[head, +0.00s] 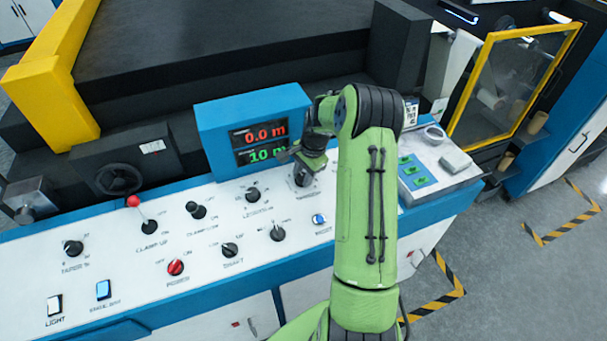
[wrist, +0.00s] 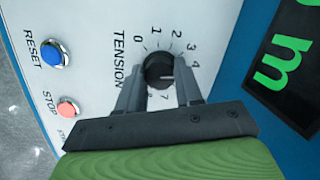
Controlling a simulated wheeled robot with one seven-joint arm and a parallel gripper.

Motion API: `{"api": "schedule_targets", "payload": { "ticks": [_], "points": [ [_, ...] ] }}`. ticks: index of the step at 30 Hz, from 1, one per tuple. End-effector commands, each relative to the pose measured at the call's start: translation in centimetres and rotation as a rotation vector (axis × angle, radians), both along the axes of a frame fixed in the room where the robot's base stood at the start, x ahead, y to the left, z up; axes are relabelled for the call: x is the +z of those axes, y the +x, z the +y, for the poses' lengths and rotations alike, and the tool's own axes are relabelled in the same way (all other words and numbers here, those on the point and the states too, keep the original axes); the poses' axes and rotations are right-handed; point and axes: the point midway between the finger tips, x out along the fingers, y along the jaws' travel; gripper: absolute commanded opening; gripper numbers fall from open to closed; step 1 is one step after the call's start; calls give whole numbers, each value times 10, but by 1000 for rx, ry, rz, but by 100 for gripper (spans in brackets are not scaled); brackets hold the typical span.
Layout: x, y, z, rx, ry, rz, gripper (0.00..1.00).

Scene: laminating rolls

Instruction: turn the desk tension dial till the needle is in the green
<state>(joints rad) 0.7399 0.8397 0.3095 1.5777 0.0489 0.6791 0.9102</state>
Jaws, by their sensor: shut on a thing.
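The tension dial (wrist: 157,68) is a round black knob on the white desk panel, with numbers around it and the word TENSION beside it in the wrist view. A pale mark on it points roughly to the right, past the 4; the exact reading is unclear. My gripper (wrist: 159,76) has one finger on each side of the dial and is shut on it. No gauge needle or green band shows in either view.
A blue-framed display (head: 255,130) reads 0.0 m in red and 10 m in green, close to my gripper. A blue RESET button (wrist: 54,54) and a STOP button (wrist: 68,108) sit near the dial. Several other knobs and a red-balled lever (head: 134,202) stand up at the left.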

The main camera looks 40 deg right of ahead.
Motion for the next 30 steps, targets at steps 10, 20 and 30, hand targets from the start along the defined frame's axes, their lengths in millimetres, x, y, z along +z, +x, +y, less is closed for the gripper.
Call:
{"api": "schedule_targets", "payload": {
  "ticks": [10,20,30],
  "points": [
    [-4,-3,2,4,8,10,51],
    [-1,-1,1,2,2,4,61],
    [71,-11,-10,1,-1,0,61]
  ]
}}
